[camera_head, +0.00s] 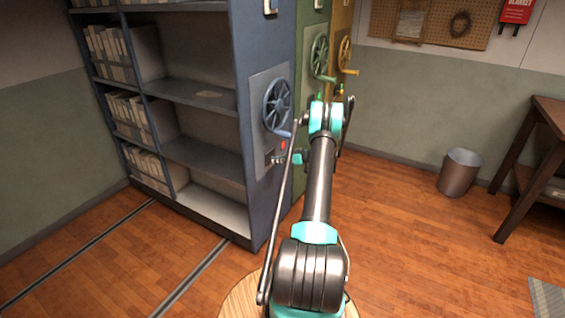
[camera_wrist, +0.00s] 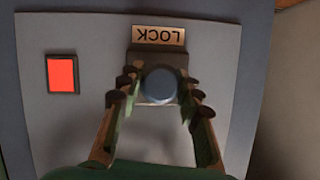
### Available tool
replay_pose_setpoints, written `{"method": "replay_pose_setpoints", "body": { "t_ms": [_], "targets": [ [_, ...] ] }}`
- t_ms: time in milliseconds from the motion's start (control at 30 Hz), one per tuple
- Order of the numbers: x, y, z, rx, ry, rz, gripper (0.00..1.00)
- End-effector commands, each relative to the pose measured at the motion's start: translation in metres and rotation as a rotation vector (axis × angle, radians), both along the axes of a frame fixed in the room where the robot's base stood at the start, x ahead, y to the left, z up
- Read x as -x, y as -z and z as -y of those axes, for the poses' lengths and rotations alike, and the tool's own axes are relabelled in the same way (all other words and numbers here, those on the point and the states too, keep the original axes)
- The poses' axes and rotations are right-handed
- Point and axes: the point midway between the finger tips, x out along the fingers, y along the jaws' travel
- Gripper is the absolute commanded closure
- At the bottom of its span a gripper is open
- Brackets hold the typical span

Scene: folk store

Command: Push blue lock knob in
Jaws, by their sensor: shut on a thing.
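The blue lock knob (camera_wrist: 159,86) is round and sits on a square mount on the grey panel (camera_wrist: 100,125) in the wrist view. A LOCK label (camera_wrist: 158,36), upside down in this view, is beside its mount. My gripper (camera_wrist: 160,90) has one finger on each side of the knob and is shut on it. In the head view my gripper (camera_head: 278,160) is at the panel on the end of the blue shelf (camera_head: 248,75), below the blue handwheel (camera_head: 277,105). I cannot make out the knob there, and its depth is not clear.
A lit red square (camera_wrist: 61,74) is left of the knob; it also shows in the head view (camera_head: 283,145). Green (camera_head: 319,55) and yellow (camera_head: 345,52) handwheels are on the shelves behind. A metal bin (camera_head: 460,173) and a wooden table (camera_head: 545,125) stand right, with open floor between.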

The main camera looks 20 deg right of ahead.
Motion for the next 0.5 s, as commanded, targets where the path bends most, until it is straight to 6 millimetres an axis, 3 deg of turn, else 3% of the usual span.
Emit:
{"method": "replay_pose_setpoints", "body": {
  "t_ms": [100,333,367,500],
  "targets": [
    [-0.0108,-0.0002,-0.0089,0.0,-0.001,0.0,1.0],
    [-0.0116,-0.0006,-0.0089,-0.001,0.0,0.002,1.0],
    [-0.0118,-0.0007,-0.0089,-0.001,0.001,0.002,0.63],
    [-0.0113,-0.0005,-0.0087,-0.001,0.0,0.001,0.46]
  ]
}}
